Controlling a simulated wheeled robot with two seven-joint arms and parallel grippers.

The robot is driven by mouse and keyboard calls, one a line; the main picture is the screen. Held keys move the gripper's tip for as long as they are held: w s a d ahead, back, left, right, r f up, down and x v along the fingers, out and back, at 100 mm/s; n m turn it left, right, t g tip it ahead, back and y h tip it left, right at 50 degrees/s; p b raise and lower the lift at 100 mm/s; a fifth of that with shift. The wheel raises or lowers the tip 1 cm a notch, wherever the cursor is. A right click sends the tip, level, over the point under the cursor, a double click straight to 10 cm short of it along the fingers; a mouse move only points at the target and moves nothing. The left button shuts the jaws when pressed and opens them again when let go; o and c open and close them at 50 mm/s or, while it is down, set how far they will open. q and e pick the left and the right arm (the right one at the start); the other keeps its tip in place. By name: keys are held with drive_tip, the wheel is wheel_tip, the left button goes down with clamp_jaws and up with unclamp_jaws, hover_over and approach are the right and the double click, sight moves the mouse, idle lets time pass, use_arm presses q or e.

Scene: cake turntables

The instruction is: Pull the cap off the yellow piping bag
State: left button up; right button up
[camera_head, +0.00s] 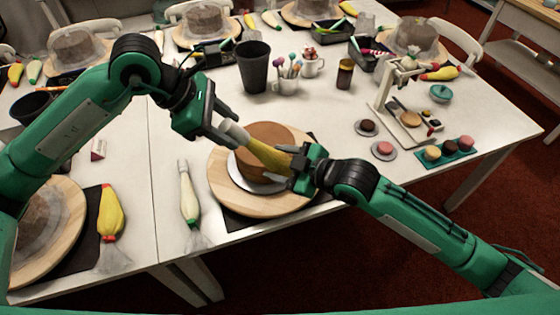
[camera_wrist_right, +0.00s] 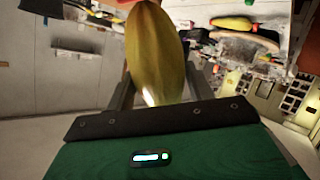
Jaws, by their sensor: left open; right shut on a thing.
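The yellow piping bag (camera_head: 268,156) is held above the cake (camera_head: 272,138) on the turntable (camera_head: 225,182), its pale cap (camera_head: 235,133) pointing up and left. My right gripper (camera_head: 294,166) is shut on the bag's rear end. In the right wrist view the bag (camera_wrist_right: 155,45) stands up between the fingers (camera_wrist_right: 155,92), and its cap is out of sight. My left gripper (camera_head: 224,134) is open, its fingers at the cap. I cannot tell whether they touch it.
A white-and-green piping bag (camera_head: 188,195) and another yellow bag (camera_head: 110,213) lie on the table's near side. A dark cup (camera_head: 253,68) and a pot of cake pops (camera_head: 287,82) stand behind the cake. A small stand (camera_head: 385,100) is at right.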

use_arm(q)
drive_tip(key=c, duration=0.9)
drive_tip(key=shift+v, duration=2.9)
